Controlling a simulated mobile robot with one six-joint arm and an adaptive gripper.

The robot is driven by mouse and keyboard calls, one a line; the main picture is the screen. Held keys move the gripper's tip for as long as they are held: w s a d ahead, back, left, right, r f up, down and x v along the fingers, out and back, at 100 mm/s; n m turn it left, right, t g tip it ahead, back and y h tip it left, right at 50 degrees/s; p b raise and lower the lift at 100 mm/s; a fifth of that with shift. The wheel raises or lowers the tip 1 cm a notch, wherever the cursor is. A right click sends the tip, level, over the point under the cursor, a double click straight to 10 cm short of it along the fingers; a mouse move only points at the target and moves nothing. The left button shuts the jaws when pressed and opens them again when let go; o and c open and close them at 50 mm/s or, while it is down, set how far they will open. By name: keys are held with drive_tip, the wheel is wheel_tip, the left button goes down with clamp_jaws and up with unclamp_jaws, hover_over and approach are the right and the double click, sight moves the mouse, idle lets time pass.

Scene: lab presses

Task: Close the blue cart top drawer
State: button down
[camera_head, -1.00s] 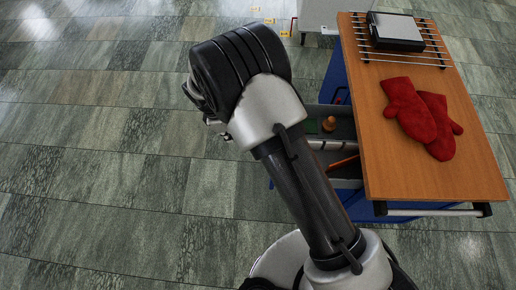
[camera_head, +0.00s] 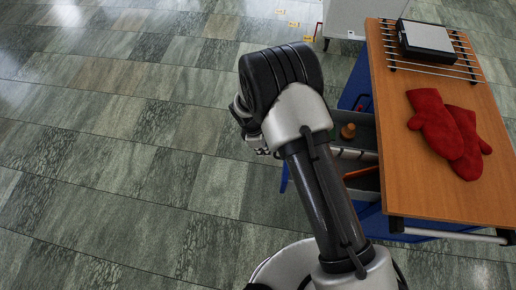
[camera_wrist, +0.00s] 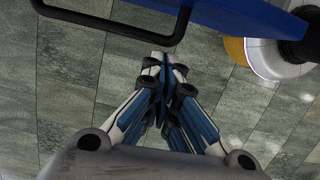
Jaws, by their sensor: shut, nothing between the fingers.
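The blue cart (camera_head: 357,82) with a wooden top stands at the right in the head view. Its grey top drawer (camera_head: 362,122) sticks out on the left side, open, with its outer part hidden behind my arm. A blue panel (camera_wrist: 235,14), likely the drawer front, crosses the top of that view. A black bar handle (camera_wrist: 122,38) lies at upper left, beside and apart from the fingertips. In the head view my wrist hides most of the gripper.
Red mitts (camera_head: 447,134) and a grey-topped device (camera_head: 427,38) on a metal rack lie on the cart top. A brown knob-like item (camera_head: 348,131) and an orange tool (camera_head: 361,172) are inside the open drawers. The tiled floor (camera_head: 120,150) at left is clear.

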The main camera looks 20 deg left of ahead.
drive_tip(key=shift+d, duration=0.15)
drive_tip(key=w+d+p, duration=0.1)
drive_tip(key=w+d, duration=0.1)
drive_tip(key=d, duration=0.9)
drive_tip(key=w+d, duration=0.3)
drive_tip(key=d, duration=0.8)
drive_tip(key=w+d+p, duration=0.1)
drive_tip(key=w+d, duration=0.1)
drive_tip(key=d, duration=1)
drive_tip(key=shift+w+f+p, duration=0.2)
drive_tip(key=shift+w+p, duration=0.1)
drive_tip(key=shift+a, duration=0.1)
drive_tip(key=shift+a+r, duration=0.1)
drive_tip(key=shift+a, duration=0.1)
drive_tip(key=a+p+v, duration=0.1)
drive_tip(key=p+v, duration=0.1)
drive_tip(key=v, duration=0.4)
drive_tip(key=a+p+v, duration=0.1)
drive_tip(key=p+v, duration=0.1)
drive_tip(key=v, duration=0.4)
drive_tip(key=shift+a+f+p, duration=0.3)
drive_tip(key=shift+a, duration=0.1)
drive_tip(key=shift+s, duration=0.15)
